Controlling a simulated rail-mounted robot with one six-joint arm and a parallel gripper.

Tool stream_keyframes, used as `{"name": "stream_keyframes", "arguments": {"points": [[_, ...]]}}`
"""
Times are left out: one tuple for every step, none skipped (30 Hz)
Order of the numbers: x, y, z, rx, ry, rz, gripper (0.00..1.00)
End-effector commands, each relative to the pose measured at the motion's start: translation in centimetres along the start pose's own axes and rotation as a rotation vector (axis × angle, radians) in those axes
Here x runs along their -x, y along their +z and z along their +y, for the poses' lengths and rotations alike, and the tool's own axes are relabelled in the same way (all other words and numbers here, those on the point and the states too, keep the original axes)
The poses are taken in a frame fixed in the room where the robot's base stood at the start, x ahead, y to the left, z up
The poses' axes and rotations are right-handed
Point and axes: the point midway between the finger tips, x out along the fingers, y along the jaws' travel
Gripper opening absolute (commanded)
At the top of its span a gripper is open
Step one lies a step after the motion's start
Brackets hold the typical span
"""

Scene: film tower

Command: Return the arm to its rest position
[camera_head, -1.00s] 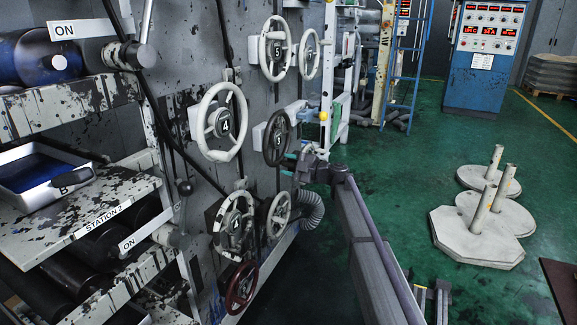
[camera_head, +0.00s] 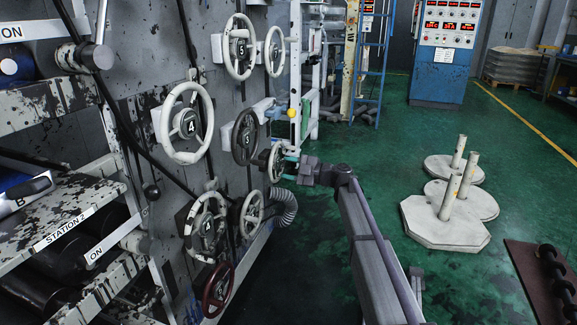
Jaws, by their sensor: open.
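My arm reaches from the lower right up to the middle of the view, pointing away from me. My gripper (camera_head: 287,168) is at its far end, beside the small handwheel (camera_head: 276,160) on the machine's right side. The fingers are small and partly hidden against that wheel. They look open, with nothing clearly held. I cannot tell whether they touch the wheel.
Concrete bases with posts (camera_head: 445,222) stand on the right; green floor between is clear.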

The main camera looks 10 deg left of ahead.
Motion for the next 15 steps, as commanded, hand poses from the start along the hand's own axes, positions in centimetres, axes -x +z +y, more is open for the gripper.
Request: {"name": "stream_keyframes", "arguments": {"points": [[0.0, 0.0, 0.0, -0.03, 0.0, 0.0, 0.47], [0.0, 0.0, 0.0, -0.069, -0.001, 0.002, 0.47], [0.0, -0.1, -0.1, -0.146, -0.009, 0.004, 0.47], [0.0, 0.0, -0.5, -0.222, -0.026, -0.001, 0.47], [0.1, -0.1, -1.1, -0.309, -0.054, -0.015, 0.47], [0.4, -0.3, -2.5, -0.445, -0.107, -0.05, 0.47], [0.9, -0.8, -4.0, -0.559, -0.152, -0.093, 0.47], [1.7, -1.4, -5.8, -0.68, -0.2, -0.151, 0.47], [3.1, -2.4, -8.4, -0.846, -0.256, -0.253, 0.47], [4.4, -3.1, -10.4, -0.97, -0.287, -0.343, 0.47], [6.0, -3.9, -12.4, -1.091, -0.31, -0.446, 0.47], [8.5, -5.0, -15.0, -1.247, -0.317, -0.6, 0.47], [10.5, -5.9, -16.9, -1.357, -0.305, -0.726, 0.47], [12.7, -6.8, -18.8, -1.458, -0.279, -0.856, 0.47], [15.5, -8.1, -21.0, -1.572, -0.224, -1.025, 0.47]]}}
